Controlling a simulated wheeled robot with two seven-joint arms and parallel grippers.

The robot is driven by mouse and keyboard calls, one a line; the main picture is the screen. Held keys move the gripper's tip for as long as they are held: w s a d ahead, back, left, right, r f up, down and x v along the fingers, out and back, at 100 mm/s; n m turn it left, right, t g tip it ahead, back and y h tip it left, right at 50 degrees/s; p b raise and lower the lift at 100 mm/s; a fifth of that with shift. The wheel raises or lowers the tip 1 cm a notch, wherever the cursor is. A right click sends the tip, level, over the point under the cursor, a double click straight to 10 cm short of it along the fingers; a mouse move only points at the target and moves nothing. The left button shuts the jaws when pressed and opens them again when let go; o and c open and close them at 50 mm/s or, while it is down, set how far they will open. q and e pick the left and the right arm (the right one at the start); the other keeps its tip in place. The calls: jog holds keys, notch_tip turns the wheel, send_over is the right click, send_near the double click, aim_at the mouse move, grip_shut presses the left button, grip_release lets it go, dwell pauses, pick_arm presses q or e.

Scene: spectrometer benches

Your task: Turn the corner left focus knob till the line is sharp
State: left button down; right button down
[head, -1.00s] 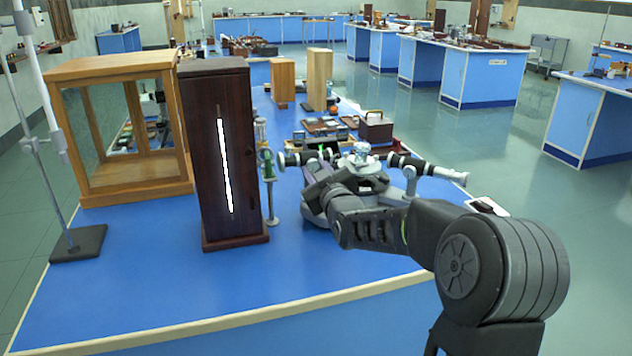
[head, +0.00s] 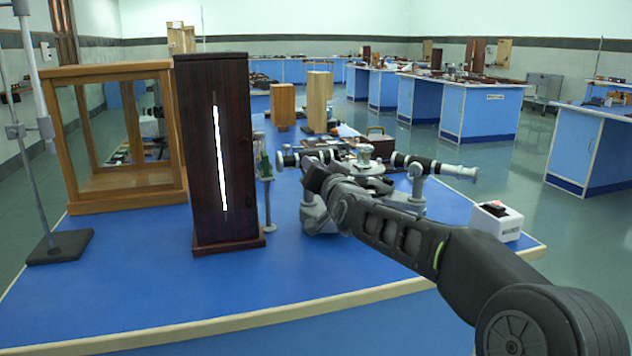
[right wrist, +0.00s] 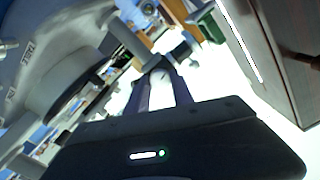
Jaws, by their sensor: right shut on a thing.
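A spectrometer (head: 365,165) with a black and grey tube on each side stands on the blue bench. My right arm reaches over it from the right. My right gripper (right wrist: 161,72) is shut at the left tube (head: 290,159), on what seems to be its focus knob; the knob is mostly hidden between the fingers. In the head view the fingers are hidden behind my arm. A dark wooden box (head: 240,150) left of the tube shows a bright white vertical line (head: 220,160), slightly tilted. The line also shows in the right wrist view (right wrist: 238,40). My left gripper is out of view.
A small white box (head: 497,224) with a red-lit top stands at the bench's right corner. A glass-sided wooden case (head: 125,185) and a stand base (head: 60,247) are at the left. The bench front (head: 130,300) is clear.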

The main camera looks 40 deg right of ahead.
jog(key=shift+f+m+b, duration=0.1)
jog(key=shift+m+b, duration=0.65)
jog(key=shift+m, duration=0.45)
jog(key=c, duration=1.1)
grip_release()
jog(key=p+v, duration=0.1)
jog(key=v, duration=0.6)
jog(key=shift+s+a+p, duration=0.15)
jog(key=shift+s+p, duration=0.2)
